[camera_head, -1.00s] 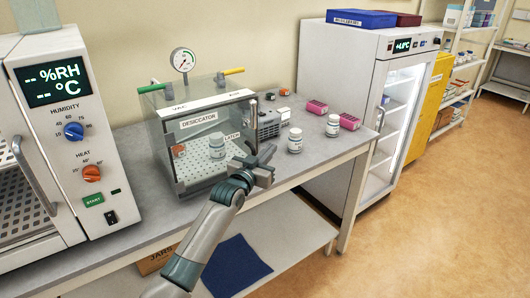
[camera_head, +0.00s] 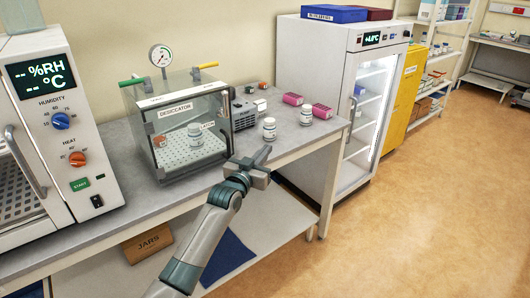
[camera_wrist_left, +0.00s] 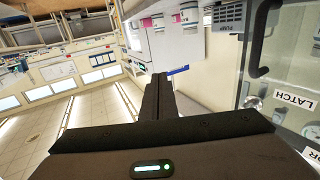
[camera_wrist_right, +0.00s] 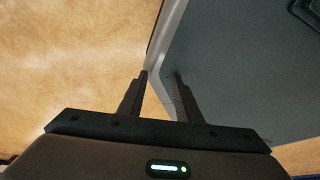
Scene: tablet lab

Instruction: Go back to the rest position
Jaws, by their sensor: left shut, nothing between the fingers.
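My left gripper (camera_head: 262,155) is shut and empty in the head view. It shows in front of the bench's front edge, right of the desiccator (camera_head: 165,167). In the left wrist view its fingers (camera_wrist_left: 160,85) are together with nothing between them. My right gripper (camera_wrist_right: 160,75) shows only in the right wrist view. Its fingers are apart and empty, above tan floor and beside a grey panel.
The bench (camera_head: 110,224) holds a humidity chamber (camera_head: 75,130) at left. Two white bottles (camera_head: 269,130) (camera_head: 306,117) and two pink boxes (camera_head: 323,111) (camera_head: 292,99) stand right of the desiccator. A glass-door fridge (camera_head: 318,65) stands beyond. The floor at right is clear.

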